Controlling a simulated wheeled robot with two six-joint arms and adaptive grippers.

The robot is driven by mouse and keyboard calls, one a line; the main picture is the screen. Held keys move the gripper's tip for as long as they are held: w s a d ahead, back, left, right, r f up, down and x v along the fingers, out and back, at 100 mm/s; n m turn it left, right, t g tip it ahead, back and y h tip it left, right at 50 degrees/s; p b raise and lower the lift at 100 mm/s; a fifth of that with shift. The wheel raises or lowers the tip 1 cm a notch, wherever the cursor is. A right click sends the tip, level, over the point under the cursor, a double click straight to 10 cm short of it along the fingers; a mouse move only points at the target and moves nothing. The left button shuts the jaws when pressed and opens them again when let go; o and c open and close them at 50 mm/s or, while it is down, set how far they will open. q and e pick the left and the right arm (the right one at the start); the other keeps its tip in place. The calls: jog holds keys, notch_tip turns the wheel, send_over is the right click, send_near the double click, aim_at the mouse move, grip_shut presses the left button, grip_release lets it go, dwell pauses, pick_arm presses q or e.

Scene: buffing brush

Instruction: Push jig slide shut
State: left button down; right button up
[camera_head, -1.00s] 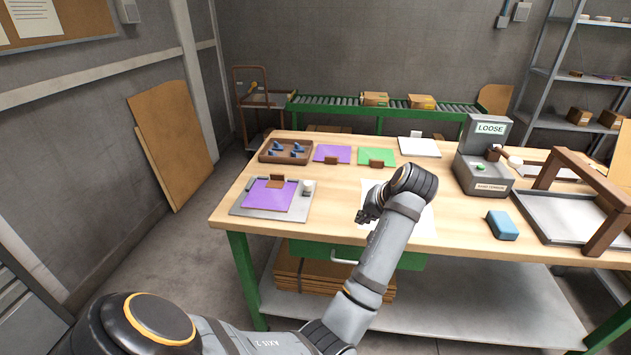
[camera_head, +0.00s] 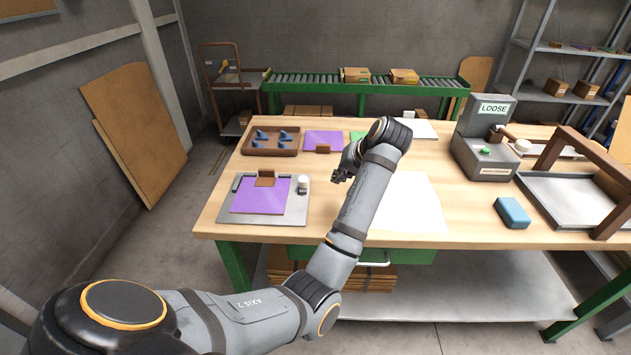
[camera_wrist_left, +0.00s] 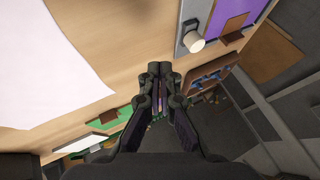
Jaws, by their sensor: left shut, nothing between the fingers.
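A grey flat fixture (camera_head: 296,214) lies at the left front of the workbench. It carries a purple plate (camera_head: 257,199) with an upright brown block (camera_head: 266,178) at its back edge and a white knob (camera_head: 303,184) at its right. In the left wrist view the fixture (camera_wrist_left: 183,42) shows at the top, with its knob (camera_wrist_left: 193,42). My left gripper (camera_head: 341,176) is shut and empty above the bench, right of the fixture and apart from it; its fingertips (camera_wrist_left: 160,69) are together. Which part is the jig slide, I cannot tell. My right gripper is out of view.
A brown tray of blue pieces (camera_head: 271,152) and a loose purple plate (camera_head: 322,139) lie behind the fixture. A white sheet (camera_head: 408,205) lies right of my arm. A grey machine marked LOOSE (camera_head: 484,165), a blue block (camera_head: 512,212) and a wood-framed tray (camera_head: 560,208) stand at right.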

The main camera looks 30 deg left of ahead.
aim_at(303, 184)
pick_arm(q)
jog(key=x, duration=0.6)
jog(key=shift+s+a, duration=0.2)
jog(key=shift+a, duration=0.45)
jog(key=shift+s+a, duration=0.2)
jog(key=shift+a, duration=0.4)
jog(key=shift+s+a, duration=0.25)
jog(key=shift+a, duration=0.4)
